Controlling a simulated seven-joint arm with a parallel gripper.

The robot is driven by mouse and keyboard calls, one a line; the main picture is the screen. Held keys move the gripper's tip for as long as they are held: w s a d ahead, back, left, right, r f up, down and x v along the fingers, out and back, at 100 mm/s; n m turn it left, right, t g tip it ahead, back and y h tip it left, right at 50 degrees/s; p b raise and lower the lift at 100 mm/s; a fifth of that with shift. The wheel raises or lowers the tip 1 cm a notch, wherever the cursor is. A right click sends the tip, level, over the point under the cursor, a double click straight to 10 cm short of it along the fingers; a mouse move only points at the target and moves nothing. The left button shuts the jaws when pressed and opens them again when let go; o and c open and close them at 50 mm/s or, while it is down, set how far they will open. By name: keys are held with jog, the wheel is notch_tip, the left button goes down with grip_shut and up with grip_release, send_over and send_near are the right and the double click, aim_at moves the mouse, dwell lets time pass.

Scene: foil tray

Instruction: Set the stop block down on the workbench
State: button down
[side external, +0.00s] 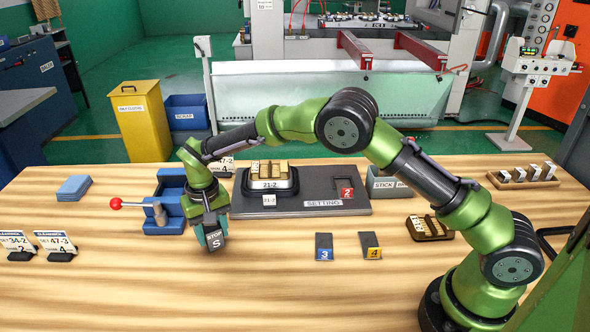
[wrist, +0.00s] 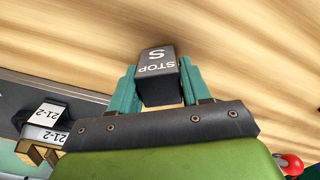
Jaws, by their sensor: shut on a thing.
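The stop block (side external: 214,240) is a dark grey block with white lettering "STOP S". It also shows in the wrist view (wrist: 157,65), between two teal fingers. My gripper (side external: 212,232) is shut on the stop block, with a finger on either side of it. The block hangs from the fingers in front of the blue fixture. The workbench (side external: 150,290) is a wooden top with bare surface around and in front of the block. I cannot tell whether the block's underside touches the wood.
A blue fixture (side external: 168,190) with a red-knobbed lever (side external: 115,204) stands behind and left of my gripper. A dark setting plate (side external: 330,192) bearing a "21-2" tray (side external: 270,183) lies to the right. Tags 3 (side external: 324,246) and 4 (side external: 370,245) lie further right. The front bench is clear.

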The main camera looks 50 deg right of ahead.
jog(key=c, duration=0.8)
grip_release()
jog(key=shift+o, duration=0.2)
jog(key=shift+r, duration=0.1)
jog(key=shift+r, duration=2.2)
jog(key=shift+o, duration=0.4)
jog(key=o, duration=0.5)
jog(key=shift+f, duration=0.1)
